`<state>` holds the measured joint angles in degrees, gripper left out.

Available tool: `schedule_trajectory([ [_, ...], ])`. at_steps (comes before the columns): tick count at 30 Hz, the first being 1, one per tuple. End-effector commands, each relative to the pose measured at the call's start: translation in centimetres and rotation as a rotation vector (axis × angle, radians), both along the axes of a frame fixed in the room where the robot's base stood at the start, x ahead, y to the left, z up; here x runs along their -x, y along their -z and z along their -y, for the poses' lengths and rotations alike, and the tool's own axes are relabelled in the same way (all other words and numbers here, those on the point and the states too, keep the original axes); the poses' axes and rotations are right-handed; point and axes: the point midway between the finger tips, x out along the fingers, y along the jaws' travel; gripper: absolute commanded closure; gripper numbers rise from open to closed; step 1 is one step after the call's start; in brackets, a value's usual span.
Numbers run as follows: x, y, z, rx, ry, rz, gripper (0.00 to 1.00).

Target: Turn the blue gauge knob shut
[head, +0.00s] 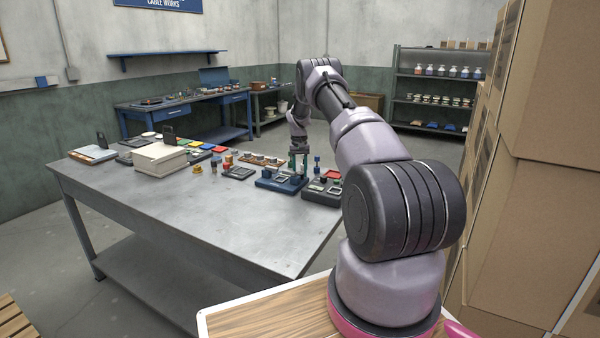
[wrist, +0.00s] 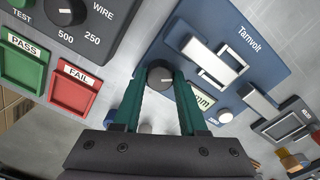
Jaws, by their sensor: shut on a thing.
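In the head view my gripper (head: 299,166) reaches down over the blue gauge. The fingers hide the knob's sides and part of the panel.
Left in the wrist view is a dark tester (wrist: 98,32) with its own knob, plus green PASS (wrist: 22,62) and red FAIL (wrist: 76,88) trays. Another grey meter (wrist: 290,124) is at right. The table's (head: 190,220) near part is bare. Cardboard boxes (head: 545,90) stand at right.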

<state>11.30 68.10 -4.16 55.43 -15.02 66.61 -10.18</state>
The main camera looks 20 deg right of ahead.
Motion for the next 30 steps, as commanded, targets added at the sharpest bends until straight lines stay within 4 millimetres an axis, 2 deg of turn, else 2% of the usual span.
schedule_trajectory([
  [30,-0.11,-0.1,0.05,0.001,0.922,0.002,1.0],
])
